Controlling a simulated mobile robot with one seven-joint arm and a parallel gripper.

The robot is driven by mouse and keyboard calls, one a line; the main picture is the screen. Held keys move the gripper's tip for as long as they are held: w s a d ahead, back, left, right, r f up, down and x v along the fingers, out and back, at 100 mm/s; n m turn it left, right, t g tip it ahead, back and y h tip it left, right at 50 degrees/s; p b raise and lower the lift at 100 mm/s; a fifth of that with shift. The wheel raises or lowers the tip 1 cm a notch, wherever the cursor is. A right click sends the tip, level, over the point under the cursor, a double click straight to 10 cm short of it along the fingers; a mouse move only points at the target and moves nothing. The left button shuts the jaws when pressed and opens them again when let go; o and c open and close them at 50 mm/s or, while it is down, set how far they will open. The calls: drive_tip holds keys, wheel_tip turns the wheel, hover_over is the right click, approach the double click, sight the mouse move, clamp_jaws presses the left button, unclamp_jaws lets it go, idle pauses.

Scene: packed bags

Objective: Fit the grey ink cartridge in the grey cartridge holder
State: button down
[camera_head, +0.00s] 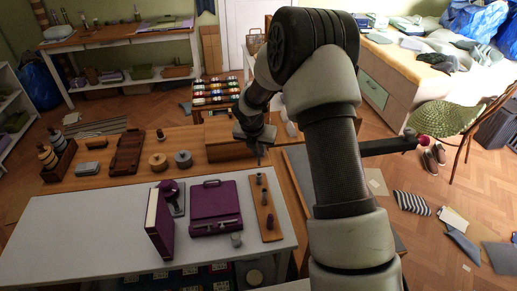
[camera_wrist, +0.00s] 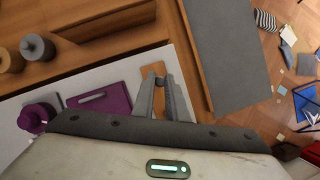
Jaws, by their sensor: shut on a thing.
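My gripper (camera_head: 259,155) hangs above the back end of a narrow wooden board on the white table, fingers pointing down. In the wrist view its grey fingers (camera_wrist: 167,85) are close together on a small thing, probably the grey ink cartridge, mostly hidden between them. The wooden board (camera_head: 272,233) carries several small dark upright pieces; part of it (camera_wrist: 152,69) shows behind the fingers. I cannot tell which piece is the grey cartridge holder.
Behind are round spools (camera_head: 183,158) and a wooden box (camera_head: 228,151) on the wooden tabletop. The white table's front left (camera_head: 70,240) is clear.

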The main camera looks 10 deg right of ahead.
sight(258, 157)
drive_tip(key=shift+f+b, duration=1.05)
drive_tip(key=shift+f, duration=0.85)
drive_tip(key=shift+p, duration=0.5)
drive_tip(key=shift+f+b, duration=2)
drive_tip(key=shift+f, duration=0.8)
drive_tip(key=c, duration=1.7)
unclamp_jaws()
drive_tip(key=shift+r, duration=0.1)
drive_tip(key=p+v, duration=0.1)
drive_tip(key=v, duration=1.6)
drive_tip(key=shift+s+a+p, duration=0.1)
drive_tip(key=shift+a+p, duration=0.05)
drive_tip(key=shift+p, duration=0.2)
drive_tip(key=shift+r, duration=0.15)
